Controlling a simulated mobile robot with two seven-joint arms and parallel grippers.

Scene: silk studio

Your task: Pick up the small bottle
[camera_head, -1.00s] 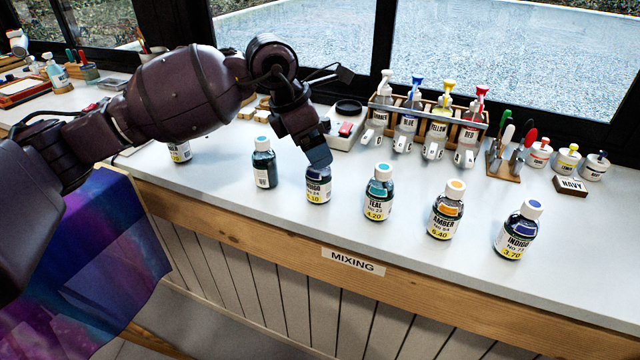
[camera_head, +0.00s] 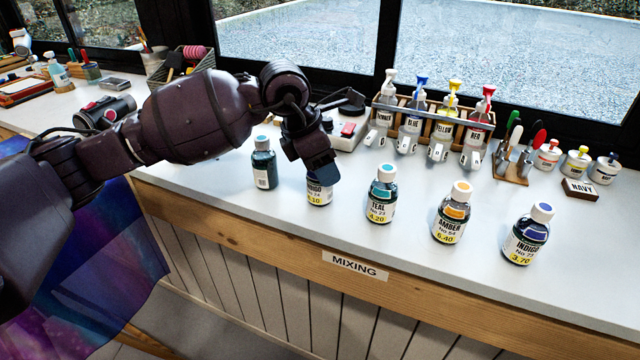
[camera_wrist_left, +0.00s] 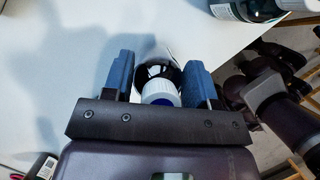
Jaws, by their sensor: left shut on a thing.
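My left gripper (camera_head: 322,168) is shut on a small dark bottle (camera_head: 319,192) with a white and yellow label, at the worktop's front edge. Its fingers cover the bottle's top in the head view. In the left wrist view the bottle (camera_wrist_left: 158,77) stands between the two blue finger pads of the left gripper (camera_wrist_left: 158,75), with its white cap towards the camera. The bottle appears upright; whether it touches the worktop I cannot tell. My right gripper is not in view.
A teal-capped bottle (camera_head: 264,163) stands close on the left. TEAL (camera_head: 381,197), AMBER (camera_head: 452,214) and INDIGO (camera_head: 525,235) bottles stand to the right. Behind are a rack of pump bottles (camera_head: 430,118) and a tool stand (camera_head: 513,165). Worktop (camera_head: 415,178) between the bottles is clear.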

